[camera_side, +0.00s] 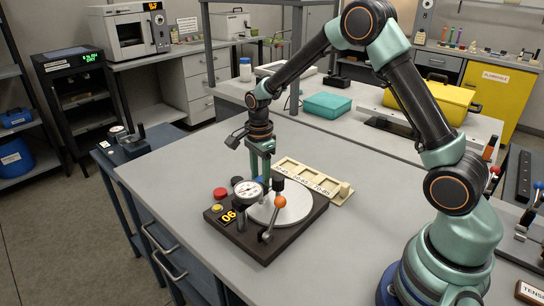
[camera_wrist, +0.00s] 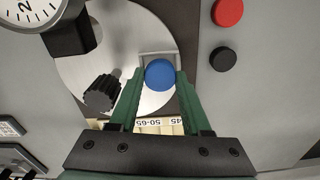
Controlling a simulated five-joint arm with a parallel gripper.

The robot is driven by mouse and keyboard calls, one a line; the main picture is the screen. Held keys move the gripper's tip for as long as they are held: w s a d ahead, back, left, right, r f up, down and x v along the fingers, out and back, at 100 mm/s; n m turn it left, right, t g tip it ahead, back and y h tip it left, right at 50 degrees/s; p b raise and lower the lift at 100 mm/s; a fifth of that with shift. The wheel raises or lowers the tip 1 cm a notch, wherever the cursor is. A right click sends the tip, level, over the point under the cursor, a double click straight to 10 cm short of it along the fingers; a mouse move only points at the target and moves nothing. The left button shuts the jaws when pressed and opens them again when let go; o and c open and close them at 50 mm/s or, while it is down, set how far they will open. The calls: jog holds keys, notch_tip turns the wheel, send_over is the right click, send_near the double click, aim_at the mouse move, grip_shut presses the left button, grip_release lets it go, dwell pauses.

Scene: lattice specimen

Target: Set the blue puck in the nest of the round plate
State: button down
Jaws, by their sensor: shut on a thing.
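My gripper (camera_wrist: 160,78) is shut on the blue puck (camera_wrist: 160,74), with one green finger on each side of it. In the side view my gripper (camera_side: 261,172) points down at the back left edge of the round plate (camera_side: 291,208), and the blue puck (camera_side: 259,181) shows only as a small patch. In the wrist view the round plate (camera_wrist: 118,25) has a pale square-edged recess (camera_wrist: 157,57), probably the nest, right at the puck. The puck covers most of it. I cannot tell whether the puck rests in it or hangs just above.
A dial gauge (camera_side: 247,193) and an orange-knobbed lever (camera_side: 279,203) stand on the dark base (camera_side: 268,243) close to my gripper. A red puck (camera_side: 220,193) and a black puck (camera_side: 237,181) lie to the left. A labelled cream tray (camera_side: 343,198) lies behind. The table's front right is clear.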

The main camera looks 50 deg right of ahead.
aim_at(261, 180)
jog(key=shift+f, duration=0.55)
dwell(0.7)
jog(key=shift+c, duration=1.4)
grip_release()
jog(key=shift+o, duration=1.4)
jog(key=shift+s+f, duration=0.1)
jog(key=shift+s, duration=0.05)
jog(key=shift+r, duration=2.65)
notch_tip(261, 180, up, 12)
